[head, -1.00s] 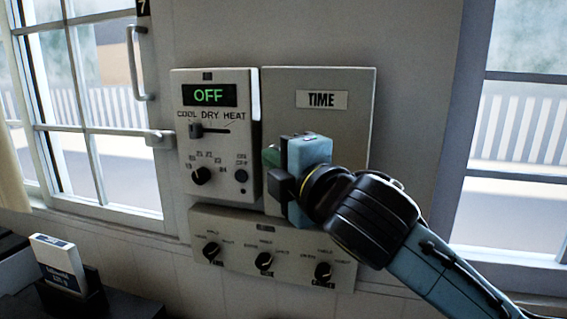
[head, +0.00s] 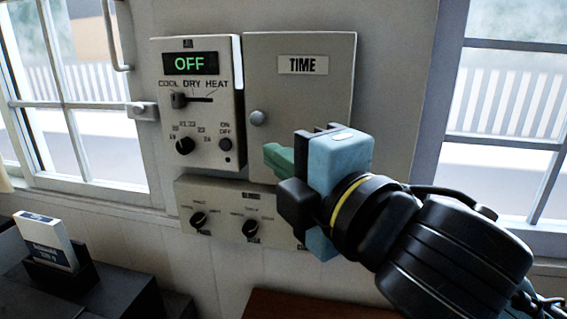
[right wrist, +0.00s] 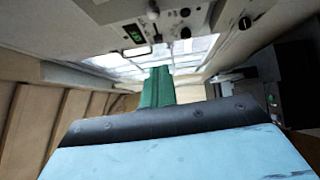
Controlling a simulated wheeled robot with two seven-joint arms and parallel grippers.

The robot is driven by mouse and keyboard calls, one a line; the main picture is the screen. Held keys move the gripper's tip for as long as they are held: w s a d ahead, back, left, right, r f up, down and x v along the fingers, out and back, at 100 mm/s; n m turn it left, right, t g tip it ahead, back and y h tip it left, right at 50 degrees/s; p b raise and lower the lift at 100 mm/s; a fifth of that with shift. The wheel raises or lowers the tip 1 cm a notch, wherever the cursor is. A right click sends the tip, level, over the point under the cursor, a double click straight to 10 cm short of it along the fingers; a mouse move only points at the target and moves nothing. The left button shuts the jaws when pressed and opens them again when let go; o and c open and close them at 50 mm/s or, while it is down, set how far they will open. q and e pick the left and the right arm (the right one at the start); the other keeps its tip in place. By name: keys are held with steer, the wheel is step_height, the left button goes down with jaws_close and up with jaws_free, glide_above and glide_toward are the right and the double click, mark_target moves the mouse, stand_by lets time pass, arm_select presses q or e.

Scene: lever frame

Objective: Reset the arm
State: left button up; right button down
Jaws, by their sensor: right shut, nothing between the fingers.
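My right gripper (head: 274,156) is in front of the grey TIME panel (head: 325,110) in the head view, below and right of its round knob (head: 258,118). Its green fingers are together with nothing between them, and they look apart from the knob. The fingers also show in the right wrist view (right wrist: 157,86), shut and pointing away from the panels. My right arm comes in from the lower right. My left gripper and arm are not in view.
Left of the TIME panel is a control panel (head: 198,130) whose display (head: 191,64) reads OFF. A lower dial panel (head: 222,222) is partly hidden by my right gripper. A boxed holder (head: 60,265) stands at lower left. Windows flank the wall.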

steer(key=s+d+f+m+g+h, duration=0.1)
steer(key=d+f+m+g+h, duration=0.15)
steer(key=d+f+m, duration=0.6)
steer(key=s+d+f+m+g+h, duration=0.1)
steer(key=f+m+g+h, duration=0.15)
steer(key=f, duration=1.05)
steer(key=s+d+f+m+g+h, duration=0.1)
steer(key=d+f+m+g+h, duration=0.15)
steer(key=d+f+m, duration=0.6)
steer(key=s+d+f+m+g+h, duration=0.1)
steer(key=s+d+f+m+g, duration=0.1)
steer(key=s+f, duration=0.55)
steer(key=s+d+f+m+g+h, duration=0.1)
steer(key=s+d+f+m+g, duration=0.1)
steer(key=s+f, duration=0.55)
step_height(320, 180, down, 29)
steer(key=s+g+b, duration=0.1)
steer(key=g+b, duration=0.1)
steer(key=b, duration=0.2)
steer(key=s+d+f+b, duration=0.3)
steer(key=s+f, duration=1.3)
steer(key=f, duration=0.2)
steer(key=shift+s+n+g, duration=0.25)
steer(key=shift+n+g, duration=0.2)
steer(key=shift+h, duration=0.25)
